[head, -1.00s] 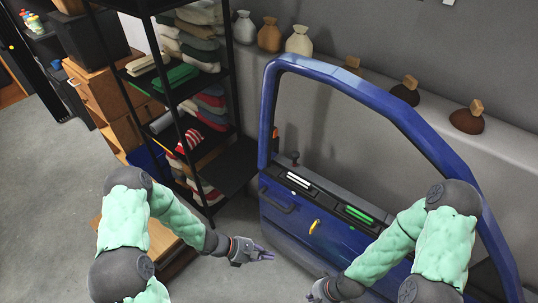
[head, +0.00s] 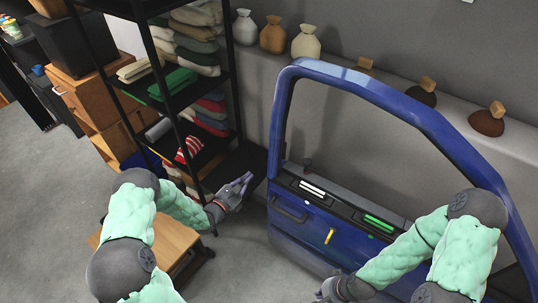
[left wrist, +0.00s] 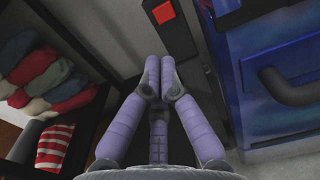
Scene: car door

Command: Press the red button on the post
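The red button (left wrist: 163,13) shows at the top of the left wrist view, on a dark post (left wrist: 168,38). I cannot clearly make out the button in the head view. My left gripper (head: 247,178) is between the black shelf and the blue door. In the left wrist view its purple fingers (left wrist: 159,62) have their tips together with nothing between them, and they appear just below the button in the picture, apart from it. My right gripper (head: 325,291) is low by the door, mostly hidden by my arm and the frame edge.
The blue car door (head: 303,232) stands to the right of my left gripper; its black handle (left wrist: 285,88) shows close in the left wrist view. The black shelf (head: 233,95) with folded cloths is on the left. A wooden stool (head: 170,240) stands below my left arm.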

